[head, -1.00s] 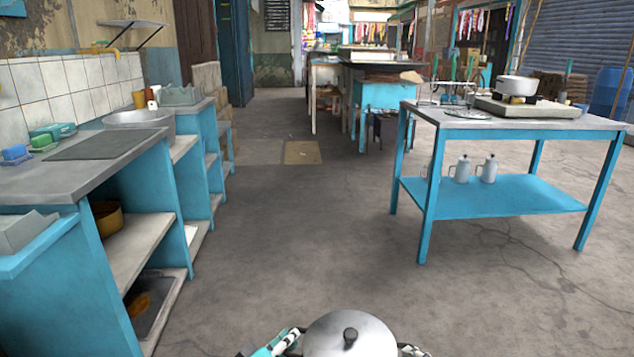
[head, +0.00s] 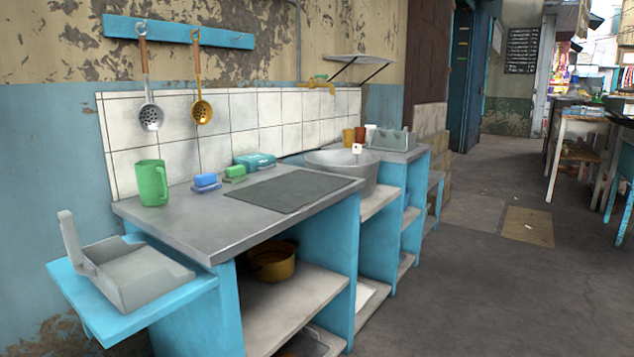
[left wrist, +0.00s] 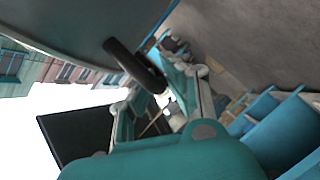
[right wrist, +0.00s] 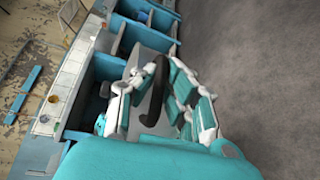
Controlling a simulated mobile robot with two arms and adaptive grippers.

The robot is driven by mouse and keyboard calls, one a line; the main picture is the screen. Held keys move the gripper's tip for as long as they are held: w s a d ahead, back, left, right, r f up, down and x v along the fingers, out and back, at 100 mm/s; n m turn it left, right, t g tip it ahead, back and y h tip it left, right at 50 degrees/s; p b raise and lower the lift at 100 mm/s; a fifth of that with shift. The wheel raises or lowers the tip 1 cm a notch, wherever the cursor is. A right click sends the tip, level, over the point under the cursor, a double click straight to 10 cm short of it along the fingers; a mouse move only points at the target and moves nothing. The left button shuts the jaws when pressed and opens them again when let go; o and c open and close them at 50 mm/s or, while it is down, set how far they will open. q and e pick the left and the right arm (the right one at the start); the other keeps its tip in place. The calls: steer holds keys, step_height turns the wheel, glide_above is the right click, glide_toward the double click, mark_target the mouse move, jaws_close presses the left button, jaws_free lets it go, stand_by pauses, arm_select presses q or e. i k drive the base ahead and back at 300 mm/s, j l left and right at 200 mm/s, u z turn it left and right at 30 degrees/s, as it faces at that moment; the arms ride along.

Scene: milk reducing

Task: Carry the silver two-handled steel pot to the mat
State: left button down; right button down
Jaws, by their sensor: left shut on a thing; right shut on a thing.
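The silver steel pot (left wrist: 75,22) fills the top left of the left wrist view, with a black side handle (left wrist: 135,66). My left gripper (left wrist: 163,88) is shut on that handle. In the right wrist view my right gripper (right wrist: 157,92) is shut on the other black handle (right wrist: 153,88); little of the pot body shows there. The pot and both grippers are outside the head view. The flat dark grey mat (head: 290,189) lies bare on the grey counter (head: 205,222), ahead in the head view.
A grey tray (head: 140,272) sits on the lower left ledge. Open floor (head: 470,290) lies right.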

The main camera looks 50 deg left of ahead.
mark_target(299, 186)
steer(key=i, duration=2.55)
steer(key=i+u, duration=0.1)
steer(key=u, duration=0.25)
steer(key=i+u, duration=0.1)
steer(key=u, duration=0.25)
steer(key=i+l+u, duration=0.1)
steer(key=u, duration=2.7)
